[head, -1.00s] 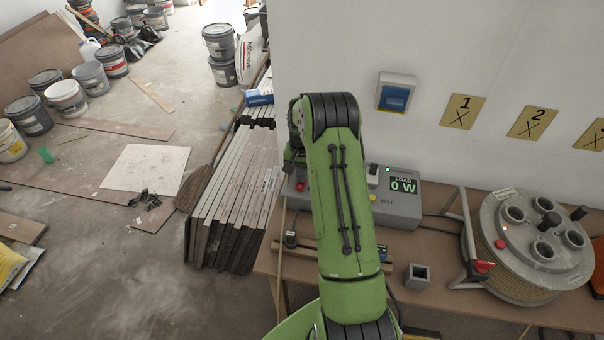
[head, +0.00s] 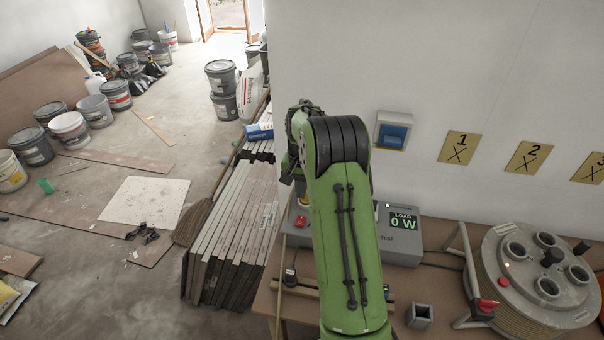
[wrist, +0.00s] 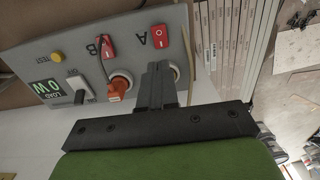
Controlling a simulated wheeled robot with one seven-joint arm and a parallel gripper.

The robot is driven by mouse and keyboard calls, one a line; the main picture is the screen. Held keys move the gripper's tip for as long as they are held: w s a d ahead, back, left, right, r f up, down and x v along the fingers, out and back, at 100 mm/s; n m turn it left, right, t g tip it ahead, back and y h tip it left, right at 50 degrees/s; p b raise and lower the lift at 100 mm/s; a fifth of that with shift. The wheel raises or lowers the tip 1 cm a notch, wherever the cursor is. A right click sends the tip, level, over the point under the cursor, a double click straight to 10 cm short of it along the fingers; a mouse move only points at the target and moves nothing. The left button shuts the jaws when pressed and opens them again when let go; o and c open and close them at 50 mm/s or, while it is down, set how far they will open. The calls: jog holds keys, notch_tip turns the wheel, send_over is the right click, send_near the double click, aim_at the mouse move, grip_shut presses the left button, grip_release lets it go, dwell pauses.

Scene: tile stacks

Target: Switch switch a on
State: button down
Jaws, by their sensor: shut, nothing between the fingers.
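Switch A (wrist: 158,37) is a red rocker beside the letter A on the grey panel (wrist: 140,25) in the wrist view. Which way its rocker is pressed I cannot tell. Switch B (wrist: 107,46), also red, sits beside it. My gripper (wrist: 158,68) is shut and empty, its fingertips pointing toward the panel just below switch A in the picture, apparently apart from the switch. The load display (head: 403,222) reads 0 W.
An orange plug (wrist: 117,88) stands out of the panel beside my fingers. A yellow test button (wrist: 56,57) lies farther along. A cable reel (head: 535,270) stands right on the bench. Stacked boards (head: 232,235) lean left of it.

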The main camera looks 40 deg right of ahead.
jog(key=r, duration=0.5)
jog(key=shift+w+d+r, duration=0.15)
jog(key=shift+d+r, duration=0.05)
jog(key=shift+r, duration=0.15)
